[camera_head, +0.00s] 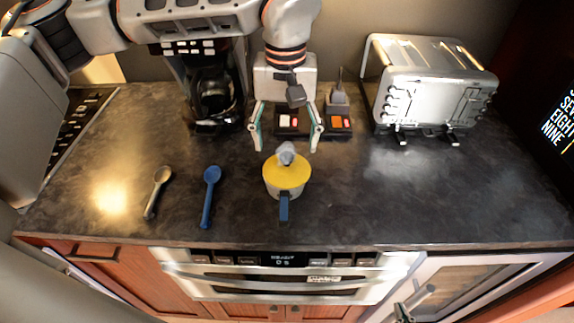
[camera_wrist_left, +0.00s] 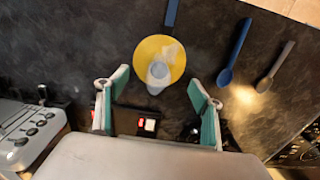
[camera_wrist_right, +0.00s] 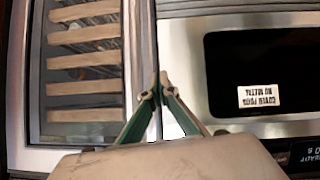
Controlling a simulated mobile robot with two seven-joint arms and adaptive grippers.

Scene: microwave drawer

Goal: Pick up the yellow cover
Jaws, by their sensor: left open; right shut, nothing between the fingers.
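The yellow cover (camera_head: 287,172) is a round disc with a pale grey knob (camera_head: 286,153). It sits on a pot (camera_head: 271,187) with a blue handle (camera_head: 284,207) that points to the counter's front edge. In the left wrist view the cover (camera_wrist_left: 147,67) is ahead of the fingers, and its knob (camera_wrist_left: 159,72) shows. My left gripper (camera_head: 287,143) is open and empty above the counter, just behind the pot, with its fingers spread wide and apart from the cover.
A blue spoon (camera_head: 209,197) and a grey-brown spoon (camera_head: 157,192) lie left of the pot. A coffee maker (camera_head: 205,85) and a toaster (camera_head: 430,85) stand at the back. The drawer microwave (camera_head: 280,275) is below the counter edge.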

